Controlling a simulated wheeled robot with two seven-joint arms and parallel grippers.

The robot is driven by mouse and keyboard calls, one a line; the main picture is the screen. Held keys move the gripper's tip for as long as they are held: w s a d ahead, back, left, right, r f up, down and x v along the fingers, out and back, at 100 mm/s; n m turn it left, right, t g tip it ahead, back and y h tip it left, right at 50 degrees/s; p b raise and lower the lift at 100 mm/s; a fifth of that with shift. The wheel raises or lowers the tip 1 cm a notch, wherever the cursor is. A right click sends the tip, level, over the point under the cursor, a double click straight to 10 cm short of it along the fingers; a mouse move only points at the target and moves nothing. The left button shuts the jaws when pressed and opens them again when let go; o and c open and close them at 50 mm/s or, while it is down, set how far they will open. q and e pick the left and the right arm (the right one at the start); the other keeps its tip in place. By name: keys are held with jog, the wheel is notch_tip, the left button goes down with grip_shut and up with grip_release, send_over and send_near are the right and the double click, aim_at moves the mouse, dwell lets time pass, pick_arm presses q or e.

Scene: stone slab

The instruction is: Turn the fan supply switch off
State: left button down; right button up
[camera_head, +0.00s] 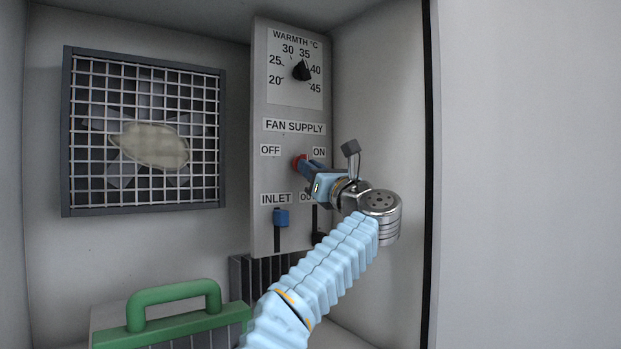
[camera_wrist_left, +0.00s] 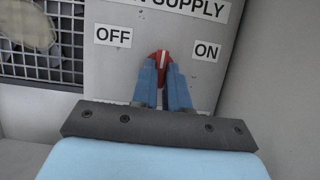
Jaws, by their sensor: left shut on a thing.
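The fan supply switch is a red knob (camera_head: 298,162) on the grey panel (camera_head: 262,100), below the FAN SUPPLY label and between the OFF label (camera_head: 270,150) and the ON label (camera_head: 319,152). In the left wrist view the red knob (camera_wrist_left: 161,56) carries a white line that stands roughly upright between OFF and ON. My left gripper (camera_head: 305,166) reaches it from the right. Its blue fingers (camera_wrist_left: 160,82) are shut on the knob, one on each side, and hide its lower part. My right gripper is not in view.
A black warmth dial (camera_head: 301,71) sits higher on the panel. A blue-handled inlet lever (camera_head: 280,218) and a partly hidden second lever are below. A caged fan (camera_head: 143,135) is at left, and a green-handled box (camera_head: 174,292) stands at lower left. The cabinet's right wall is close to my arm.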

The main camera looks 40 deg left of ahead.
pick_arm(q)
jog(key=shift+w+d+r+n+g+p, duration=0.1)
jog(key=shift+n+g+p, duration=0.75)
jog(key=shift+n, duration=1.05)
jog(key=shift+w+a+n+g+p, duration=0.15)
jog(key=shift+n+g+p, duration=0.35)
jog(key=shift+n+g, duration=1.05)
jog(key=shift+w+d+r+n+g+p, duration=0.15)
jog(key=shift+n+g+p, duration=0.55)
jog(key=shift+n, duration=1.55)
jog(key=shift+f, duration=0.15)
jog(key=c, duration=1.1)
grip_release()
jog(key=shift+c, duration=0.2)
jog(key=shift+s, duration=0.1)
